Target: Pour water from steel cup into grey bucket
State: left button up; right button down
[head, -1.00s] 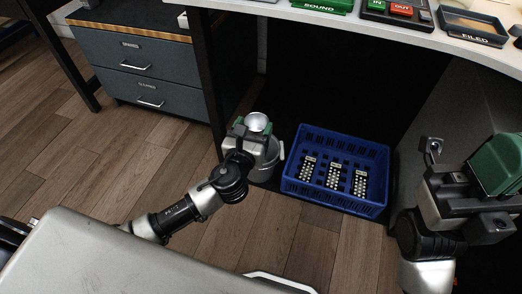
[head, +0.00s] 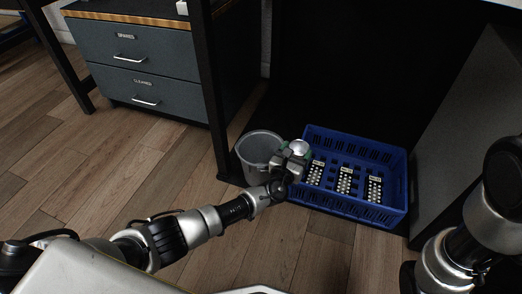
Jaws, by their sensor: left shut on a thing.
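The grey bucket (head: 258,147) stands on the floor under the desk, beside the black desk leg, with its open top showing. My left gripper (head: 292,158) is shut on the steel cup (head: 301,147), a small shiny cup. It holds the cup just right of the bucket, in front of the left end of the blue crate in this view. The cup looks close to upright, but its exact tilt is hard to tell. I cannot make out water in the cup or the bucket. My right arm shows at the right edge; its gripper is out of the picture.
A blue crate (head: 394,210) with several dotted pieces in it stands right of the bucket. A grey drawer cabinet (head: 140,70) is at the back left, past the black desk leg (head: 213,100). A grey panel (head: 462,130) closes the right side. The wooden floor at left is clear.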

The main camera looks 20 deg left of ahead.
pick_arm(q)
jog(key=shift+a, duration=0.2)
jog(key=shift+w+a+r+n+b, duration=0.1)
jog(key=shift+a+r+n+b, duration=0.05)
jog(key=shift+a+n, duration=0.35)
jog(key=shift+w+a+r+n+b, duration=0.15)
jog(key=shift+a+n, duration=0.2)
jog(key=shift+n, duration=0.25)
jog(key=a+n, duration=0.1)
jog(key=a+n+b, duration=0.1)
jog(key=n, duration=0.1)
jog(key=shift+w+a+r, duration=0.15)
jog(key=shift+a+r, duration=0.2)
jog(key=shift+a, duration=0.05)
jog(key=shift+a+n, duration=0.3)
jog(key=shift+a, duration=0.05)
jog(key=shift+w+a+r+n, duration=0.15)
jog(key=shift+a+r+n, duration=0.1)
jog(key=shift+r+n, duration=0.05)
jog(key=shift+w+a+f+n+b, duration=0.15)
jog(key=shift+a+n+b, duration=0.45)
jog(key=shift+n, duration=0.5)
jog(key=shift+a+f+n+b, duration=0.15)
jog(key=shift+a+n+b, duration=0.35)
jog(key=shift+n, duration=0.6)
